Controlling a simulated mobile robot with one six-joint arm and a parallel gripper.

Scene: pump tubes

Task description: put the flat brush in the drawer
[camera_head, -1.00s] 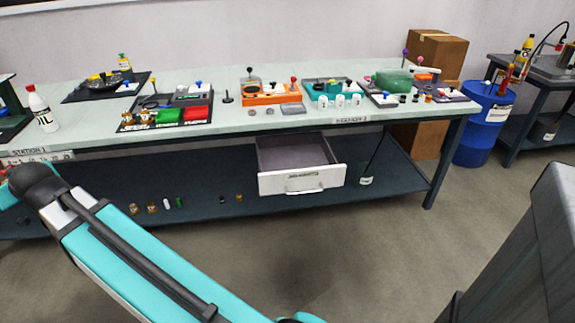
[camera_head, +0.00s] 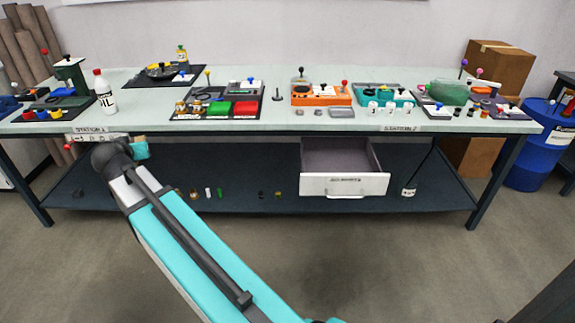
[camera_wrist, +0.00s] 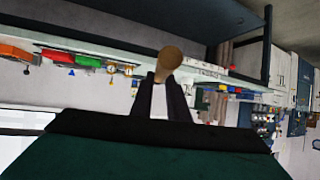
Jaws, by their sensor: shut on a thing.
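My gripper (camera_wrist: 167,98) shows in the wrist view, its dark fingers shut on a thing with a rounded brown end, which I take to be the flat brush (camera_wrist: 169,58). The brush's other end is hidden from me. The drawer (camera_head: 345,185) hangs under the bench top, right of the middle. It is pulled open, and the part of its grey inside that shows is empty. My arm is well to its left.
The long bench (camera_head: 250,126) carries several trays of parts and a white oil bottle (camera_head: 104,92). Small parts stand on its dark lower shelf (camera_head: 240,203). A blue barrel (camera_head: 535,150) and cardboard boxes (camera_head: 496,65) stand at the right. The floor before the drawer is clear.

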